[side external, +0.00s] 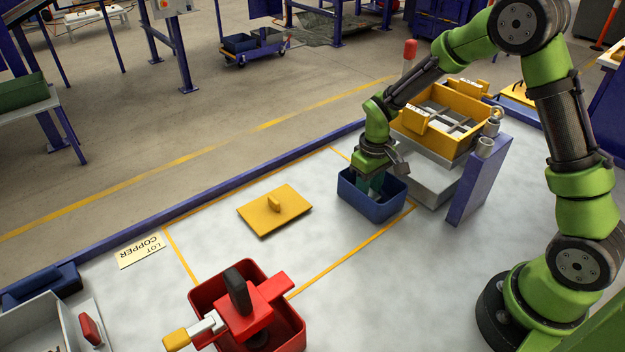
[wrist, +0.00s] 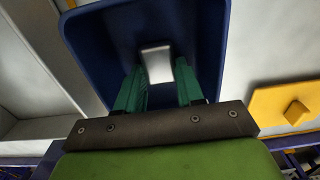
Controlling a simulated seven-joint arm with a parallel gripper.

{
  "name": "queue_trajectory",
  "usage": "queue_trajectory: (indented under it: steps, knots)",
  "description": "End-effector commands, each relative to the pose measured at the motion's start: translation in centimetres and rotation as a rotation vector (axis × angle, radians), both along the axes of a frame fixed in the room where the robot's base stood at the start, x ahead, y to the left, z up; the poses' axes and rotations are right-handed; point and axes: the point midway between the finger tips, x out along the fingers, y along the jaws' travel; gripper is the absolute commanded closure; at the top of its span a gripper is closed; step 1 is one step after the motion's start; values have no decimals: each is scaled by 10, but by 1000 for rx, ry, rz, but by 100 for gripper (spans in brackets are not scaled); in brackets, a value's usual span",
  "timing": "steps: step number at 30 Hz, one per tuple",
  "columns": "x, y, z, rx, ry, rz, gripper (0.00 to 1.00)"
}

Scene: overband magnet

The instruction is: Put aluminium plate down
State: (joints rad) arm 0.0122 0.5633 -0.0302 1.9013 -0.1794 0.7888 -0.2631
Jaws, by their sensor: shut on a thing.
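My gripper (side external: 374,184) reaches down into the blue bin (side external: 372,208) on the white table. In the wrist view, its two teal fingers (wrist: 159,78) are shut on a small silver-grey piece, the aluminium plate (wrist: 155,62). The plate sits between the fingertips, with the dark inside of the blue bin (wrist: 88,42) around it. In the side view the plate is hidden by the bin wall and my fingers. I cannot tell whether it touches the bin floor.
A yellow plate with a knob (side external: 274,211) lies left of the bin. A yellow divided box (side external: 462,140) and a purple post (side external: 479,182) stand close on the right. A red bin (side external: 292,328) with a red tool is at the front. Table between is clear.

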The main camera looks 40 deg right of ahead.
Motion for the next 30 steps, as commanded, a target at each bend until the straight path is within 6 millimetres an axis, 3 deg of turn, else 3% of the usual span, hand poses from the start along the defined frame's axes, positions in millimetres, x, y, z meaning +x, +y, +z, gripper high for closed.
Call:
queue_trajectory:
  steps: [10, 11, 15, 25, 30]
  knots:
    - [0, 0, -3, 0, -1, 0, 92]
    - [0, 0, -3, 0, -1, 0, 60]
    - [0, 0, -3, 0, -1, 0, 38]
    - [0, 0, 0, 0, -2, 0, 37]
    - [2, 0, 21, -1, -7, -1, 37]
